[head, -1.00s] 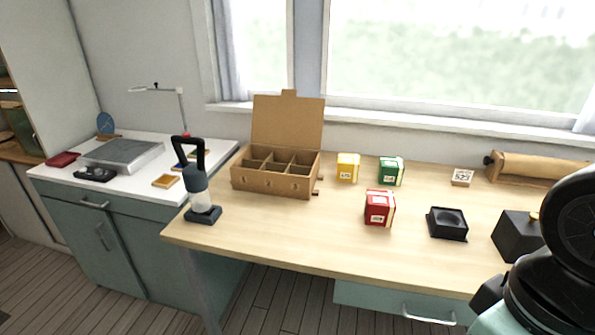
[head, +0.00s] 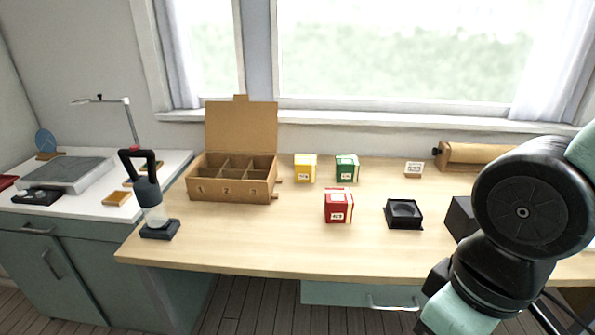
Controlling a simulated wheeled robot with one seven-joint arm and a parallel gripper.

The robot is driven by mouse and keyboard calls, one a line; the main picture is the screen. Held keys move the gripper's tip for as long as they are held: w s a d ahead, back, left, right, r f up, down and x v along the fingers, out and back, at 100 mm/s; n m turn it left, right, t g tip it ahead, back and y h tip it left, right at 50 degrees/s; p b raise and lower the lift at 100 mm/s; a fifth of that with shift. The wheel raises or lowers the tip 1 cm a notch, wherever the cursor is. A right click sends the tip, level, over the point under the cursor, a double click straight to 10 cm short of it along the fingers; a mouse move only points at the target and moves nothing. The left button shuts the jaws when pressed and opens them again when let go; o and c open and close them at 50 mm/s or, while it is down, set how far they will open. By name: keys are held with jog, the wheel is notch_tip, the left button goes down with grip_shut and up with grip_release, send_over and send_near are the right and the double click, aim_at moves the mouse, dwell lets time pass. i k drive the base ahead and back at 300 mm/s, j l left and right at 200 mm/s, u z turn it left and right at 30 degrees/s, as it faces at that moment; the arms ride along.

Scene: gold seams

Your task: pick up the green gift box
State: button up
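The green gift box (head: 346,168) stands upright on the wooden table towards the back, with a pale label on its front. A yellow gift box (head: 305,168) stands just left of it, a small gap apart. A red gift box (head: 338,206) stands in front of it, nearer the table's front edge. My gripper is out of view; only links of my arm show at the lower right, well right of the green box.
An open cardboard box (head: 232,189) with several compartments stands left of the gift boxes. A black square tray (head: 404,214) lies right of the red box. A dark-handled tool (head: 152,200) stands at the table's left end. A small label card (head: 413,169) stands behind.

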aim_at(347, 166)
jog(key=i+j, duration=0.3)
jog(key=j, duration=0.2)
jog(key=i+j, duration=0.35)
jog(key=j, duration=0.15)
jog(key=i+j+u, duration=0.1)
jog(key=i+j, duration=0.2)
jog(key=j, duration=0.25)
jog(key=i+j, duration=0.35)
jog(key=j, duration=0.1)
